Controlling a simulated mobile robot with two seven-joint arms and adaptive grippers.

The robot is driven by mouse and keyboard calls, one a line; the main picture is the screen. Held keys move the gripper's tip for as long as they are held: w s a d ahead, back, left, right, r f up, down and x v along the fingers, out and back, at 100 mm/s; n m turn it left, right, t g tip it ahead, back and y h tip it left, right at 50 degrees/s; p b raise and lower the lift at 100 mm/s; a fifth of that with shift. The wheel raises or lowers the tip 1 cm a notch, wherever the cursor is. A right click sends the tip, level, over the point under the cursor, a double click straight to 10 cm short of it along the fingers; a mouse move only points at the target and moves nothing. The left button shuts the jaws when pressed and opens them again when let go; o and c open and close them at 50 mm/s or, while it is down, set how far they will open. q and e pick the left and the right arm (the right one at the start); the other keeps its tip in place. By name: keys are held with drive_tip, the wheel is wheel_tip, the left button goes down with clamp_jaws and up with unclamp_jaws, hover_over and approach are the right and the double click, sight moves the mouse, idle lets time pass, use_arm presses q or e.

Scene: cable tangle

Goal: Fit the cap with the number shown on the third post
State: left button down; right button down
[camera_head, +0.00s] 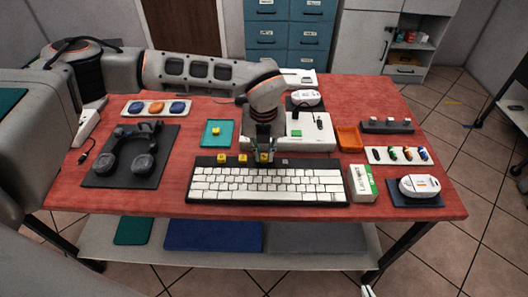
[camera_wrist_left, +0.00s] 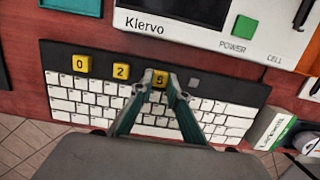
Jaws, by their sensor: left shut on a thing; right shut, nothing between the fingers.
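The dark keyboard (camera_head: 268,201) has a row of posts along its back edge. In the left wrist view a yellow cap marked 0 (camera_wrist_left: 82,64) and a yellow cap marked 2 (camera_wrist_left: 121,71) sit on the first two posts. My left gripper (camera_head: 264,155) is shut on a yellow cap that looks marked 5 (camera_wrist_left: 159,79), at the third place. I cannot tell whether it is fully seated. A grey post top (camera_wrist_left: 194,82) to its right is bare. Another yellow cap (camera_head: 220,130) lies on the teal tray (camera_head: 210,141). My right gripper (camera_head: 368,291) barely shows at the bottom edge.
Behind the keyboard stands a white Klervo device (camera_wrist_left: 152,24) with a green POWER button (camera_wrist_left: 246,24). A white-green box (camera_head: 362,183) and a white mouse-like object (camera_head: 419,186) are on the right.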

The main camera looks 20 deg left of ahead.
use_arm(q)
drive_tip(key=shift+f, duration=0.45)
idle(0.4)
drive_tip(key=c, duration=1.9)
unclamp_jaws()
drive_tip(key=shift+r+p, duration=1.45)
drive_tip(key=shift+r, duration=1.1)
